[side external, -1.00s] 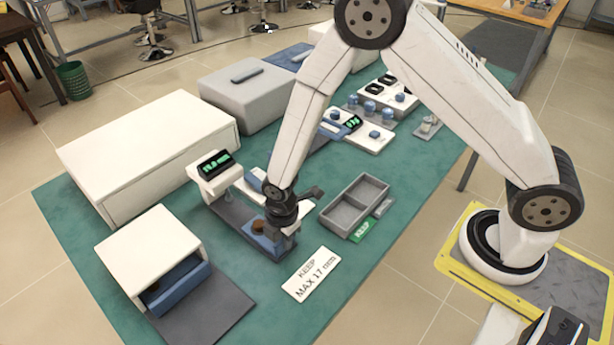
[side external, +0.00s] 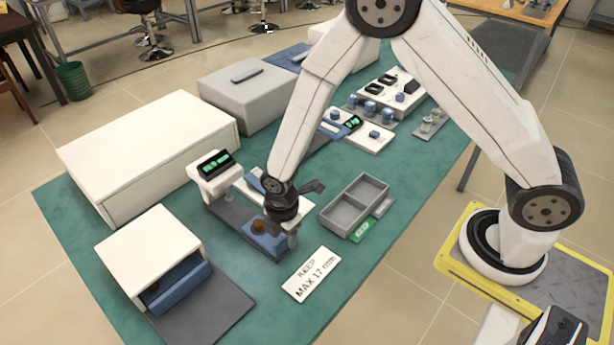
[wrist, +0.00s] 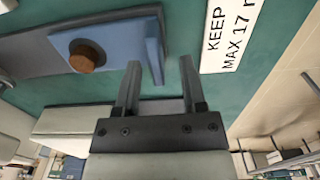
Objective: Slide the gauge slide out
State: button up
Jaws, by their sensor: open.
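The gauge (side external: 232,212) is a dark grey base with a white head and a lit green display. Its blue gauge slide (side external: 266,247) sits at the near end of the base and bears a brown disc (side external: 258,226). In the wrist view the slide (wrist: 112,50) ends in a raised blue lip (wrist: 154,48), and the disc (wrist: 87,57) lies on its plate. My gripper (wrist: 160,66) is open and empty. Its fingertips appear on either side of the lip's lower end; whether they touch it I cannot tell. In the side view my gripper (side external: 288,236) hangs over the slide's outer end.
A white card reading "KEEP MAX 17 mm" (side external: 311,274) lies close by. A grey two-part tray (side external: 337,222) with a green label stands to the right. A white box with a blue drawer (side external: 150,245) and a large white case (side external: 130,160) stand to the left.

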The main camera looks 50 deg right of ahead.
jog(key=shift+r, duration=2.95)
jog(key=s+d+r+m+t, duration=0.1)
jog(key=s+d+r+m, duration=0.3)
jog(key=m, duration=0.5)
jog(key=s+d+r+m+t, duration=0.1)
jog(key=s+d+r+m, duration=0.3)
jog(key=d+m, duration=0.5)
notch_tip(320, 180, up, 2)
jog(key=shift+s+r+t, duration=0.1)
jog(key=shift+s+t, duration=0.1)
jog(key=shift+t, duration=0.1)
